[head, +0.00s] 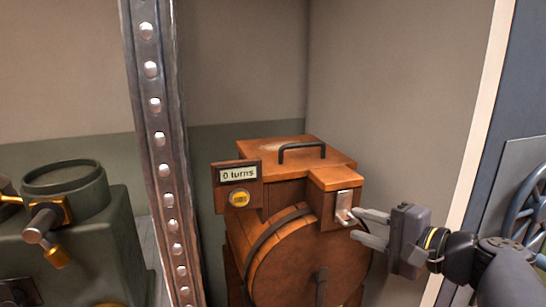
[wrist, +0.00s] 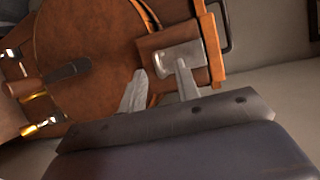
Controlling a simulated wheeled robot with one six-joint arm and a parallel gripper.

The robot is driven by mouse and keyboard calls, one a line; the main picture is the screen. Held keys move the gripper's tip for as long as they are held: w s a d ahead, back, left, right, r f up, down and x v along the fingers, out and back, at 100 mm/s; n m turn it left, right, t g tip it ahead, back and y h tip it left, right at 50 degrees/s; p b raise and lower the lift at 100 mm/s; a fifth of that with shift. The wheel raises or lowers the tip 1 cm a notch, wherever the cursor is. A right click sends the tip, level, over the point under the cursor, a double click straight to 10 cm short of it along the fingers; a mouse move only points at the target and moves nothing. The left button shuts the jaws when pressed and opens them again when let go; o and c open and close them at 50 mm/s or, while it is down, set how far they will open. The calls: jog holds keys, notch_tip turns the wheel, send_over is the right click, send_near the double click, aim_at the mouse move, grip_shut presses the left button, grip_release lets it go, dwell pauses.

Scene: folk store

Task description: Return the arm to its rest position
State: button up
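My gripper (head: 353,223) reaches in from the right in the head view, in front of a wooden drum machine (head: 290,262). Its two fingers are apart, with nothing visibly held between them. The fingertips are close to a silver metal latch (head: 343,203) on the machine's upper right block. In the wrist view, my gripper (wrist: 161,70) shows both fingers spread, one overlapping the lower edge of the latch (wrist: 182,53). I cannot tell whether that finger touches it. The rest of my arm runs off the lower right of the head view.
The machine has a dark top handle (head: 302,148) and a sign reading "0 turns" (head: 239,173). A dark panel with a wheel (head: 525,215) is at right.

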jog(key=shift+r+p, duration=0.3)
jog(key=shift+p, duration=0.45)
jog(key=g+p, duration=0.1)
jog(key=p, duration=0.2)
jog(key=r+h+p, duration=0.1)
jog(key=p, duration=0.1)
jog(key=shift+s+d+m+g+p, duration=0.1)
jog(key=shift+s+m+g+p, duration=0.25)
jog(key=shift+m+g+p, duration=0.05)
jog(key=g+p, duration=0.1)
jog(key=p, duration=0.2)
jog(key=r+g+h+p, duration=0.1)
jog(key=p, duration=0.3)
jog(key=shift+s+d+r+m, duration=0.1)
jog(key=shift+s+r+m, duration=0.15)
jog(key=shift+s+m, duration=0.05)
notch_tip(320, 180, up, 3)
jog(key=g+h+p, duration=0.1)
jog(key=g+p, duration=0.1)
jog(key=p, duration=0.5)
jog(key=m+g+h+p, duration=0.1)
jog(key=g+p, duration=0.1)
jog(key=p, duration=0.5)
jog(key=shift+g+h, duration=0.3)
jog(key=shift+g, duration=0.1)
jog(key=shift+g+p, duration=0.3)
jog(key=shift+p, duration=0.15)
jog(key=shift+s, duration=0.1)
